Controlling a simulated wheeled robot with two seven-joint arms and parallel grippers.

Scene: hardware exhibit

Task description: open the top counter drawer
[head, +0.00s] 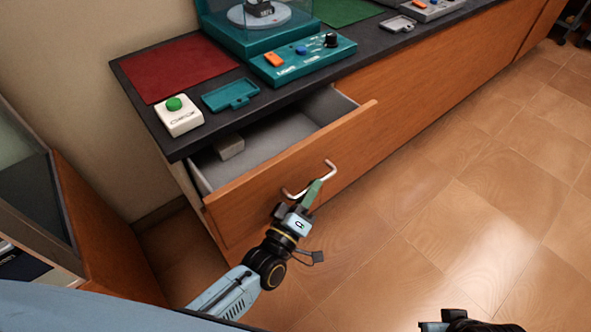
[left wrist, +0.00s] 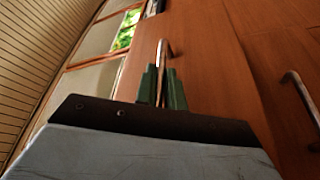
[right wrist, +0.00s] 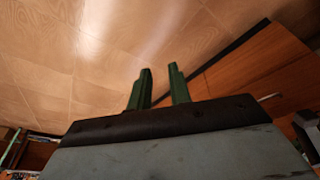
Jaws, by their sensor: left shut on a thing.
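The top counter drawer (head: 290,165) is pulled partly out from under the dark counter, its wooden front standing clear of the counter edge. Its grey inside shows, with a small light block (head: 230,147) in it. My left gripper (head: 312,190) is shut on the metal bar handle (head: 331,170) of the drawer front. In the left wrist view the green fingers sit on both sides of the handle (left wrist: 162,60). My right gripper (right wrist: 160,88) has its green fingers apart with nothing between them, above the floor. In the head view only a dark part of the right arm shows at the bottom edge.
On the counter (head: 190,140) are a white box with a green button (head: 179,115), a teal tray (head: 230,94), a red mat (head: 180,68) and a teal control panel (head: 303,60). A wooden cabinet (head: 100,235) stands at left. The tiled floor (head: 450,200) at right is clear.

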